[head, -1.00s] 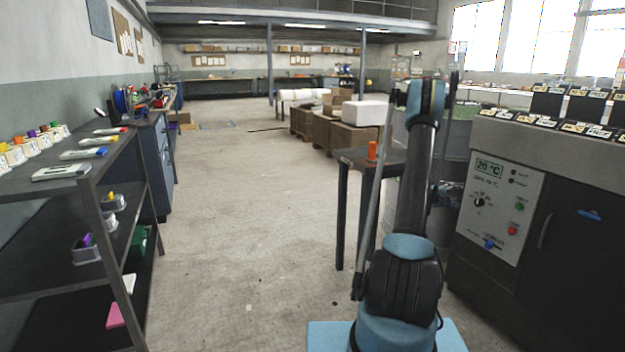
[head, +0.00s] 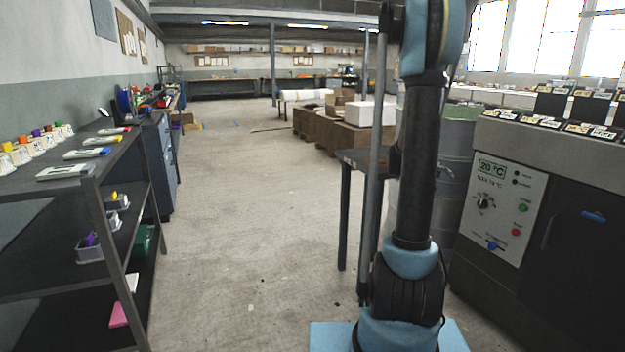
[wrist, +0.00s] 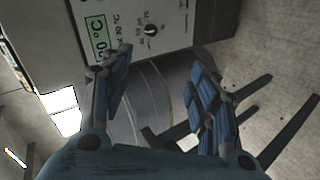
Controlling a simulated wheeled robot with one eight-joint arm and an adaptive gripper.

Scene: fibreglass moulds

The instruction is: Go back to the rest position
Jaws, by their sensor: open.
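My gripper (wrist: 160,78) shows in the wrist view with its two blue-padded fingers spread apart and nothing between them. Behind the gap is a grey drum, some way off. In the head view my arm stands nearly straight up at the right of centre, and its upper end runs out of the top of the picture. My gripper is not visible in the head view.
A shelf rack (head: 92,205) with boxes and tools stands at the left. At the right are an oven (head: 507,210) with a control panel, a grey drum (head: 455,165) and a small dark table (head: 352,157), partly behind my arm. The middle floor is clear.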

